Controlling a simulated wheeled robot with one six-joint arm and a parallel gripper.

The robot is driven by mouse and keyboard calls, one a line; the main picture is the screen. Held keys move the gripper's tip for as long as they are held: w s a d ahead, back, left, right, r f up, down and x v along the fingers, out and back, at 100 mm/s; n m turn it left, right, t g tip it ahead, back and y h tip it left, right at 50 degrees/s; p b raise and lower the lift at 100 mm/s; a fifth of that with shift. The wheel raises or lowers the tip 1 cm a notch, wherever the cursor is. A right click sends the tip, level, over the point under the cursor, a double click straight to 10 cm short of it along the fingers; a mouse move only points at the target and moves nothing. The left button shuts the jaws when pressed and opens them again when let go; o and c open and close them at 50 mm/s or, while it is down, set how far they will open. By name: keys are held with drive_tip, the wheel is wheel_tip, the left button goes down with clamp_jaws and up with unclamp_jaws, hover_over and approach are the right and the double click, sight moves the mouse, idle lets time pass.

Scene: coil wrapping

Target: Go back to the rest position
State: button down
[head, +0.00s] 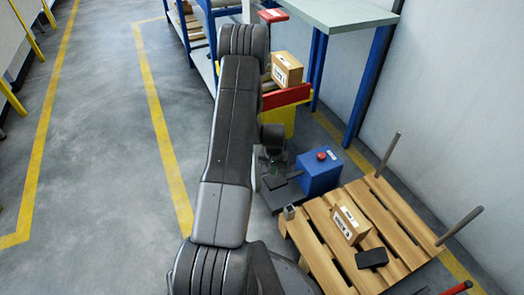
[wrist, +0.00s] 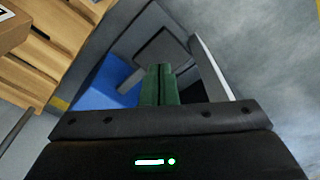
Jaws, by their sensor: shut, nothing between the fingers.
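My gripper (wrist: 158,84) shows in the wrist view with its two green fingers together and nothing between them. It points down over a dark grey plate (wrist: 165,48) beside a blue box. In the head view my dark arm stretches away up the middle, and the wrist end hangs just left of the blue box (head: 320,172), which has a red button on top. The fingertips are hard to make out there. The blue box also shows left of the fingers in the wrist view (wrist: 98,88).
A wooden pallet (head: 318,228) with a carton (head: 347,225), a dark block (head: 371,258) and upright posts stands at right. Another carton (head: 287,69) sits on a red and yellow stand (head: 288,98). A workbench (head: 335,14) is behind. The floor at left is clear.

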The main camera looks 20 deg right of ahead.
drive_tip(key=b, duration=0.3)
hover_over(273, 186)
drive_tip(key=f, duration=0.7)
drive_tip(key=shift+s+a, duration=0.2)
drive_tip(key=shift+s, duration=0.2)
drive_tip(key=shift+w+d+p, duration=0.2)
drive_tip(key=shift+w+p, duration=0.1)
drive_tip(key=shift+p, duration=0.4)
drive_tip(key=w+d+p, duration=0.1)
drive_tip(key=w+p, duration=0.1)
drive_tip(key=shift+w+d+r+p, duration=0.15)
drive_tip(key=shift+d+r+p, duration=0.15)
drive_tip(key=shift+d+r, duration=0.1)
drive_tip(key=shift+s+a+r+p, duration=0.1)
drive_tip(key=shift+r+p, duration=0.1)
drive_tip(key=shift+r, duration=0.55)
drive_tip(key=shift+s+a+r+p, duration=0.1)
drive_tip(key=shift+r+p, duration=0.1)
drive_tip(key=shift+r, duration=0.5)
drive_tip(key=shift+f, duration=0.15)
